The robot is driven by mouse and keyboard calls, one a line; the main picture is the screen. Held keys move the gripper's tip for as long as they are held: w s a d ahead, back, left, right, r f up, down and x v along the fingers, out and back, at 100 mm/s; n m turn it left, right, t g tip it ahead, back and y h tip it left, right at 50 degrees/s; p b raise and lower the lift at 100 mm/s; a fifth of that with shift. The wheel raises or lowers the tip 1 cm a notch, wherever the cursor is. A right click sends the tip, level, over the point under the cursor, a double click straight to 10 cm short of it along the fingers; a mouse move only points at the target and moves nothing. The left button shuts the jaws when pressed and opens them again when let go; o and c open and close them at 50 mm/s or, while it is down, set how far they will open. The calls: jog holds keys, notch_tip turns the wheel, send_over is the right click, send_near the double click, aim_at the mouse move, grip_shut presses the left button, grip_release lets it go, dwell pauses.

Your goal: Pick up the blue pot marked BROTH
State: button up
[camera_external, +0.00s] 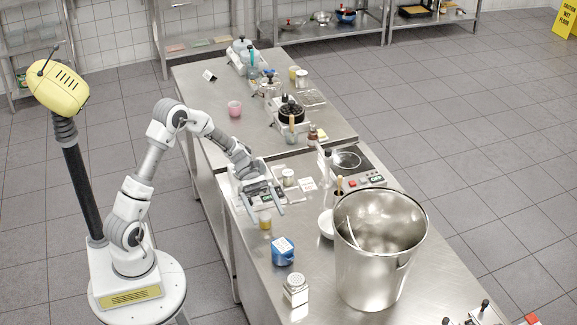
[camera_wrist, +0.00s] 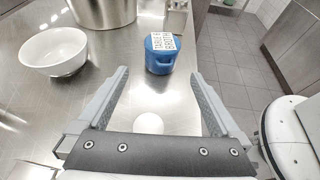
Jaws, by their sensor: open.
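The blue pot (camera_external: 283,252) stands on the steel counter, with a white label on it. In the wrist view the pot (camera_wrist: 158,62) sits upright ahead of my gripper, its label reading TABLE 6 BROTH, with a handle loop on its near side. My gripper (camera_wrist: 155,95) is open and empty. Its two grey fingers are spread wide, and the pot appears beyond their tips, between them and not touched. In the outside view my gripper (camera_external: 268,205) is above the counter, on the far side of the pot.
A large steel stockpot (camera_external: 375,285) stands to the pot's right, with a white bowl (camera_wrist: 54,51) beside it. A metal-topped shaker (camera_external: 295,290) stands in front of the pot. A small yellowish jar (camera_external: 265,221) is close below my gripper. The counter's left edge is near the pot.

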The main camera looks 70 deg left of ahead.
aim_at(288, 261)
jog(key=b+x, duration=0.1)
jog(key=x, duration=1.5)
jog(key=shift+s+d+f+b, duration=0.2)
jog(key=shift+d+b, duration=0.15)
jog(key=c, duration=1.4)
